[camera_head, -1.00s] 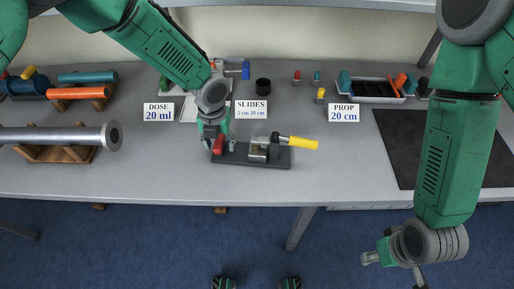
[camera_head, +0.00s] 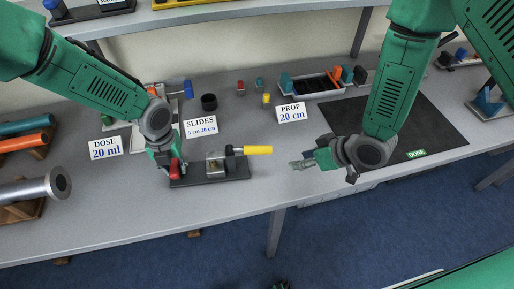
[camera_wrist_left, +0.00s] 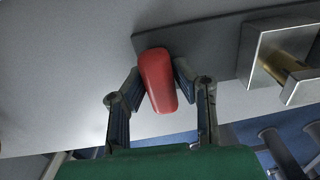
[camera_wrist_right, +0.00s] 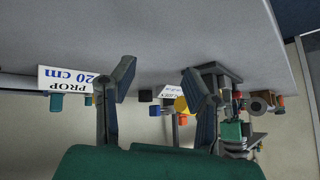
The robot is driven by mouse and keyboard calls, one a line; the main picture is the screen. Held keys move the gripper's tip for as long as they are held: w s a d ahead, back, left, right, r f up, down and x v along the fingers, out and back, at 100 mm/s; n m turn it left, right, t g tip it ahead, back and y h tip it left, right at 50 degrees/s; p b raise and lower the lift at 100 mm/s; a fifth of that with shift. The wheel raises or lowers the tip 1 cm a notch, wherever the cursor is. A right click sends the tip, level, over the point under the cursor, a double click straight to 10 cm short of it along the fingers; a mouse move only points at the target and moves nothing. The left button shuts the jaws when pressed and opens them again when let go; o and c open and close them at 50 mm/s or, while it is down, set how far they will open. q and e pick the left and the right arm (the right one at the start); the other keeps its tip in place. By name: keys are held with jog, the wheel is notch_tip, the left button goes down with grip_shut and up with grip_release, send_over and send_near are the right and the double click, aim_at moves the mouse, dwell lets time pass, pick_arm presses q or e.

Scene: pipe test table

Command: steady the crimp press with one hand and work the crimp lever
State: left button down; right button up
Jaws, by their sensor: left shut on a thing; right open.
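The crimp press (camera_head: 208,181) lies on the table as a dark base plate with a metal block (camera_head: 215,161) and a yellow-handled lever (camera_head: 257,150) pointing right. A red grip (camera_head: 175,169) stands at its left end. My left gripper (camera_head: 168,167) is shut on the red grip, which shows between its fingers in the left wrist view (camera_wrist_left: 158,80). My right gripper (camera_head: 302,163) is open and empty, to the right of the yellow lever and apart from it. In the right wrist view its fingers (camera_wrist_right: 158,85) are spread, with the yellow lever end (camera_wrist_right: 181,104) beyond them.
Signs reading DOSE (camera_head: 105,147), SLIDES (camera_head: 201,126) and PROP (camera_head: 291,113) stand behind the press. A black mat (camera_head: 430,125) lies at right. A large metal tube (camera_head: 35,189) rests on a wooden cradle at left. The table front right of the press is clear.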

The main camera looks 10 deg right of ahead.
aim_at(267, 147)
jog(key=w+r+n+y, duration=0.1)
jog(key=n, duration=0.1)
jog(key=w+r+n+y, duration=0.1)
jog(key=n+y, duration=0.1)
jog(key=w+a+r+n+y, duration=0.1)
jog(key=w+n, duration=0.1)
jog(key=shift+r+n+y, duration=0.3)
jog(key=shift+r, duration=0.05)
jog(key=a+n+g+y, duration=0.1)
jog(key=a+n, duration=0.1)
jog(key=a, duration=0.1)
jog(key=a+f+n+g+y, duration=0.1)
jog(key=a+n, duration=0.1)
jog(key=a, duration=0.1)
jog(key=a+n+g+y, duration=0.1)
jog(key=a+n, duration=0.1)
jog(key=a, duration=0.2)
jog(key=shift+w+f, duration=0.4)
grip_shut()
